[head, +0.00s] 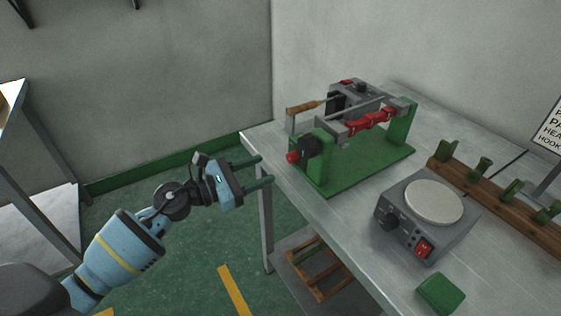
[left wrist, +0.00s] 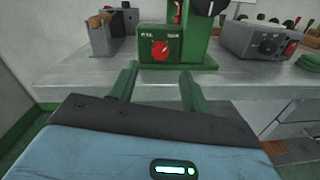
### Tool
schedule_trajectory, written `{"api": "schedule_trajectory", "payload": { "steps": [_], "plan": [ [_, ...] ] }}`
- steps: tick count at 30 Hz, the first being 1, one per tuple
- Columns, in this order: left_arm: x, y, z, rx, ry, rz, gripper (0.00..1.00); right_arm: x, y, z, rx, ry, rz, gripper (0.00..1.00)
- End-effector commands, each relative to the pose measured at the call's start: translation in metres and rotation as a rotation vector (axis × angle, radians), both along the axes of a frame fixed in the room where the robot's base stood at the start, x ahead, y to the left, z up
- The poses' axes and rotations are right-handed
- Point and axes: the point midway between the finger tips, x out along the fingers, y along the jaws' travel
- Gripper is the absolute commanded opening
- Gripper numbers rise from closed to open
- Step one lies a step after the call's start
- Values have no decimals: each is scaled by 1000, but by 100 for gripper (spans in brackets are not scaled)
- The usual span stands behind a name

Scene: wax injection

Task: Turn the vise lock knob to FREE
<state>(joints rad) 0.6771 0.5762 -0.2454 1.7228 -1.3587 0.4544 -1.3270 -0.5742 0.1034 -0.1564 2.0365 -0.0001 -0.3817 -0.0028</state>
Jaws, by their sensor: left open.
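The vise (head: 350,172) has a green base and uprights with red and grey parts across the top, and stands at the near-left end of the metal table. Its red knob (head: 293,157) faces my left gripper (head: 267,169). In the left wrist view the red knob (left wrist: 160,50) sits on a green box under two small white labels that I cannot read surely. Its pointer setting is unclear. My left gripper is open and empty, its green fingers (left wrist: 159,70) pointing at the box, apart from the knob. My right gripper is in neither view.
A grey device (head: 421,210) with a round plate, black knob and red switch stands right of the vise. A green block (head: 440,293) lies near the table's front edge. A wooden rack (head: 499,210) holds several green pieces. A grey machine (head: 360,92) stands behind the vise.

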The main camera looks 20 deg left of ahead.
Motion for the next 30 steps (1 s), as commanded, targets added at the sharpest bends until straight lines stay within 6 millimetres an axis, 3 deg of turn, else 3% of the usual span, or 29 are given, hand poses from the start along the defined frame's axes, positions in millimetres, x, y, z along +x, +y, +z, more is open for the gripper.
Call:
{"api": "schedule_trajectory", "payload": {
  "steps": [12,24,30],
  "plan": [
    [43,-37,2,-4,-1,0,47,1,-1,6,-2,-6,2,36],
    [48,-42,1,-1,0,0,47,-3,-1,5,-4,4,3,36],
    [48,-41,1,-2,1,0,21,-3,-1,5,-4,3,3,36]
  ]
}}
